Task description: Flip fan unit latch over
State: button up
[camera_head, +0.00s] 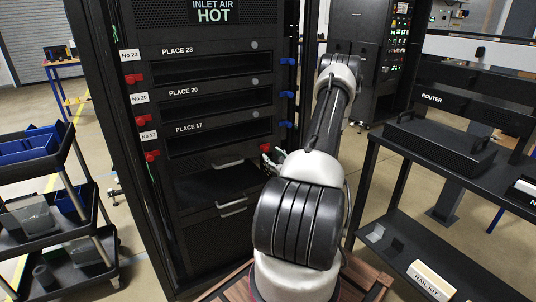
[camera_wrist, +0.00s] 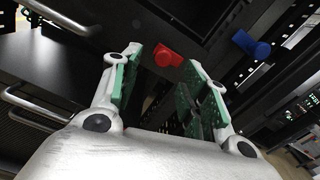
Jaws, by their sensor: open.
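The black rack (camera_head: 215,150) stands in the middle of the head view. My gripper (camera_head: 272,157) is at its right side, just below the slot marked PLACE 17. In the wrist view my gripper (camera_wrist: 164,66) is open, its green-padded fingers apart. A red latch-like part (camera_wrist: 167,55) shows between the fingertips, with no clear contact. A blue latch-like part (camera_wrist: 250,45) is outside the right finger. I cannot tell for sure which part is the fan unit latch.
Red latches (camera_head: 150,156) line the rack's left side and blue latches (camera_head: 286,124) its right. A black shelf with a router box (camera_head: 440,143) stands right; a cart with bins (camera_head: 30,145) stands left. Metal handles (camera_wrist: 35,105) show left in the wrist view.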

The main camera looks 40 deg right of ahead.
jog(key=shift+v, duration=2.8)
jog(key=shift+f, duration=0.1)
